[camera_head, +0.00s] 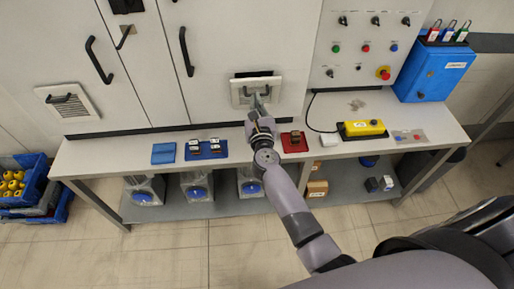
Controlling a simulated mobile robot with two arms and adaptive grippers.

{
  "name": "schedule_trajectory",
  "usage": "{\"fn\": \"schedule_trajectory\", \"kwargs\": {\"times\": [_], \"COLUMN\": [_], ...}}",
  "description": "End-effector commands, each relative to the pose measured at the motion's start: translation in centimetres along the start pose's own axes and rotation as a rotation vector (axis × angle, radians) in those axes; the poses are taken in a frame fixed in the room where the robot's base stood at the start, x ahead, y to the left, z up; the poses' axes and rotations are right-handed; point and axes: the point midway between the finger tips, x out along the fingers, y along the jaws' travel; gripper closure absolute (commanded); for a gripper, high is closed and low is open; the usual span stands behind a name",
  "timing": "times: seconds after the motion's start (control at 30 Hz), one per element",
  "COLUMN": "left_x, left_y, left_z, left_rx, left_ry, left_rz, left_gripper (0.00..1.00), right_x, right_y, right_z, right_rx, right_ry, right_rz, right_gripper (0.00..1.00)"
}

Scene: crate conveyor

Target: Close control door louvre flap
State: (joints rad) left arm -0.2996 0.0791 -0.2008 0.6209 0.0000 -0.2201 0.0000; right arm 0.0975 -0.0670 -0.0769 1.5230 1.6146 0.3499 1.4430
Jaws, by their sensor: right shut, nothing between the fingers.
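The grey cabinet doors (150,60) stand at the back with black bar handles. A louvre flap (257,86) with a white frame and a dark handle sits low on the door right of the middle. A dark gap shows along its top edge, so it looks tilted out from the door. A second louvre (70,100) with a dark handle is on the far left door. My right gripper (259,101) is shut and empty, its fingertips at the lower front of the middle flap. I cannot tell whether they touch it. My left gripper is not in view.
The white bench (120,152) holds a blue mat (163,153), a red mat (295,142) and a yellow control box (362,129). A control panel (365,50) and a blue lock box (433,72) are at right. Blue crates (22,188) stand at the left.

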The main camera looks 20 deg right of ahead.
Motion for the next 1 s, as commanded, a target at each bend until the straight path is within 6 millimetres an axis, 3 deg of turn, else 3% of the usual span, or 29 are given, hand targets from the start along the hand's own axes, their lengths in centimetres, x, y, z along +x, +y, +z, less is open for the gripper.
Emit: {"fn": "schedule_trajectory", "kwargs": {"times": [0.5, 1.0], "left_x": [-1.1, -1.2], "left_y": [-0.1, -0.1], "left_z": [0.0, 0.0], "left_rx": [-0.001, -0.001], "left_ry": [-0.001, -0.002], "left_rz": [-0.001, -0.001], "left_gripper": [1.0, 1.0], "right_x": [2.3, 2.6], "right_y": [0.0, 0.0], "right_z": [1.7, 1.8], "right_rx": [0.0, 0.0], "right_ry": [-0.001, 0.001], "right_rz": [0.0, 0.0], "right_gripper": [1.0, 1.0]}}
